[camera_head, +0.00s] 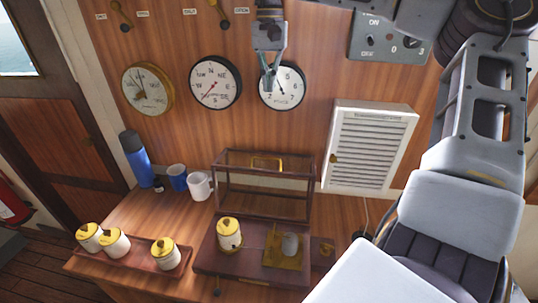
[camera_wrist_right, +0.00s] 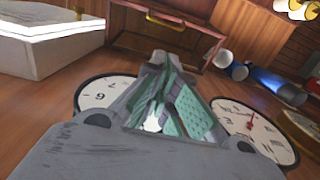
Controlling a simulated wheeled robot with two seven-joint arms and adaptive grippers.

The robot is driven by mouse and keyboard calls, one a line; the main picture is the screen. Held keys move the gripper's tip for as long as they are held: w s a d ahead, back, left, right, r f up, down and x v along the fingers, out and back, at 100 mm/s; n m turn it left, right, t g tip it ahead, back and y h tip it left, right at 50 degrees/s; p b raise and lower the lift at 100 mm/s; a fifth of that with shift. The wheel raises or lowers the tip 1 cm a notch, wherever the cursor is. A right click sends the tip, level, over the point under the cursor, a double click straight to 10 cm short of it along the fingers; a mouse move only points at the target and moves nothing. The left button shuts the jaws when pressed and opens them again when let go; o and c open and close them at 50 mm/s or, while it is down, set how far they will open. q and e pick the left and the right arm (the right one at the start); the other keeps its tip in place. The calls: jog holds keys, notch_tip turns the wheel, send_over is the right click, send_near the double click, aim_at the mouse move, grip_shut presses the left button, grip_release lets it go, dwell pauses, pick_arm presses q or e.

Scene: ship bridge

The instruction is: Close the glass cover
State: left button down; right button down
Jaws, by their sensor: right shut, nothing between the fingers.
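The glass cover (camera_head: 264,206) has a dark brown frame, clear panes and a brass handle (camera_head: 267,162). It stands raised at the back of a wooden base (camera_head: 214,256) on the counter, so the base lies uncovered in front. Part of the cover also shows at the top of the right wrist view (camera_wrist_right: 198,52). My right gripper (camera_head: 269,86) is shut and empty, high above the cover and in front of the wall gauges. It also shows in the right wrist view (camera_wrist_right: 160,118). My left gripper is not in view.
A yellow-lidded jar (camera_head: 229,233) and a brass device (camera_head: 283,249) sit on the base. A tray (camera_head: 140,270) with similar jars, mugs (camera_head: 199,186) and a blue bottle (camera_head: 135,160) stand left. A white louvred box (camera_head: 371,147) is on the wall at right.

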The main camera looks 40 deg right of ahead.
jog(key=shift+f, duration=0.5)
send_over(269, 163)
jog(key=f, duration=2)
jog(key=shift+w+d+p, duration=0.15)
jog(key=shift+d+p, duration=0.05)
jog(key=shift+p, duration=0.15)
